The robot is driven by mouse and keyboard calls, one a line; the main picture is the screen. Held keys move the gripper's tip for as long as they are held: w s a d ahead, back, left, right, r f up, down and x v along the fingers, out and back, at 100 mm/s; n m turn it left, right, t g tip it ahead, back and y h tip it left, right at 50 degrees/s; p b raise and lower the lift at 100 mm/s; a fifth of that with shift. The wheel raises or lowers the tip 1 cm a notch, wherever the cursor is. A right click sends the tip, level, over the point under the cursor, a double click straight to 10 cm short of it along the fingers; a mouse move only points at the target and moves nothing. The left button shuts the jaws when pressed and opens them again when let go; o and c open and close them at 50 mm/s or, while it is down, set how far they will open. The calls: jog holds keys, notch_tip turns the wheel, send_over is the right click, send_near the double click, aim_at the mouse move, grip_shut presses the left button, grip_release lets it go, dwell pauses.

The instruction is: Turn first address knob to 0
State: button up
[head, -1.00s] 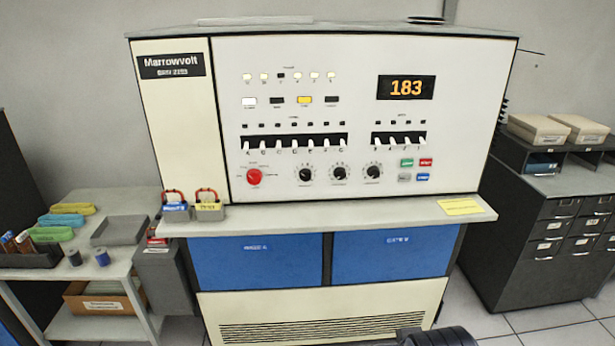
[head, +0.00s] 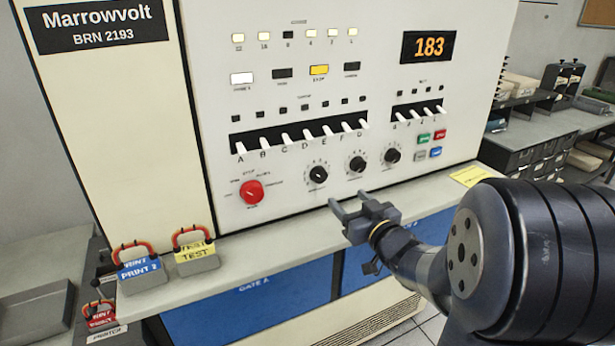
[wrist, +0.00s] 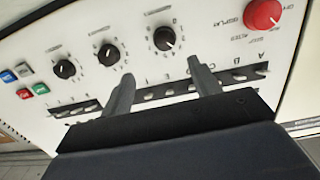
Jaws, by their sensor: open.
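Three black address knobs sit in a row low on the white panel. The leftmost in the head view, the first knob (head: 318,173), also shows in the wrist view (wrist: 164,38). The middle knob (head: 357,163) and right knob (head: 392,155) are beside it; they also show in the wrist view, the middle (wrist: 109,55) and the far one (wrist: 65,68). The numbers on the dials are too small to read. My gripper (head: 348,199) is open and empty, apart from the knobs, below them in the head view. Its fingertips also show in the wrist view (wrist: 160,68).
A large red knob (head: 252,191) is left of the first knob. White lettered switches (head: 240,148) run above the knobs. A shelf (head: 290,228) juts out below the panel, holding "PRINT 2" (head: 139,270) and "TEST" (head: 196,257) plugs. The display (head: 429,46) reads 183.

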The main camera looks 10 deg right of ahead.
aim_at(321, 177)
jog(key=x, duration=0.4)
jog(key=p+x, duration=0.1)
jog(key=x, duration=0.2)
jog(key=p+x, duration=0.1)
jog(key=x, duration=0.3)
jog(key=shift+w+a, duration=0.2)
jog(key=shift+a, duration=0.3)
jog(key=c, duration=0.9)
jog(key=shift+c, duration=0.2)
jog(key=shift+n+b, duration=0.3)
jog(key=shift+b, duration=0.05)
